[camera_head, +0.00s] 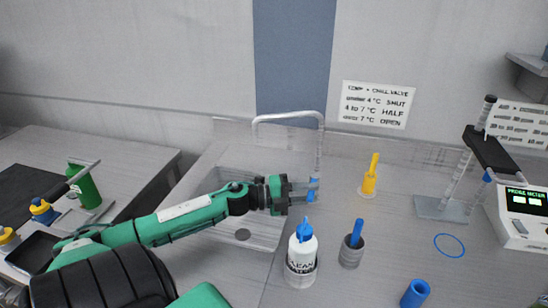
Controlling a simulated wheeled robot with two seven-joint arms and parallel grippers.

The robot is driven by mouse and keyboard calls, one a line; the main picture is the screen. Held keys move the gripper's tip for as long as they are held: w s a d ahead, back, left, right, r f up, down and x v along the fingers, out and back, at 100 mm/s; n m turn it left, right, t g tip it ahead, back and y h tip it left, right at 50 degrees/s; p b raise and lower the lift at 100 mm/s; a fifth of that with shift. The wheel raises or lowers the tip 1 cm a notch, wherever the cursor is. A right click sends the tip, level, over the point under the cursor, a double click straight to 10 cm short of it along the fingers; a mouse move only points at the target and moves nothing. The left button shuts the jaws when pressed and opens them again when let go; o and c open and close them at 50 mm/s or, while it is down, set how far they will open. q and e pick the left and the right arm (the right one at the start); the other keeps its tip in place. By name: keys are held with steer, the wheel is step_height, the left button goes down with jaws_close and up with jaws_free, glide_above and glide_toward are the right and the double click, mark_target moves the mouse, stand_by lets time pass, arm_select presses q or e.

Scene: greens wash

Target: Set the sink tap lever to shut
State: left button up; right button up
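The sink tap is a silver pipe (319,150) that rises at the back edge of the sink basin (262,226) and arches left over it. A blue part (313,188), seemingly its lever, sits low on the pipe. My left gripper (304,193) reaches in from the left over the basin, with its fingertips at the blue part. I cannot tell whether they touch or grip it, because the fingers partly cover it. The lever's exact setting is unclear. My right gripper is not in view.
A white bottle with a blue cap (302,256) stands close in front of my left gripper. A grey cup with a blue item (351,250) and a yellow upright handle (369,178) are to the right. Farther right are a metal stand (440,208) and a probe meter (522,205).

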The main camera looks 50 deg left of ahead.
arm_select(q)
steer(key=b+v, duration=0.1)
steer(key=v, duration=1)
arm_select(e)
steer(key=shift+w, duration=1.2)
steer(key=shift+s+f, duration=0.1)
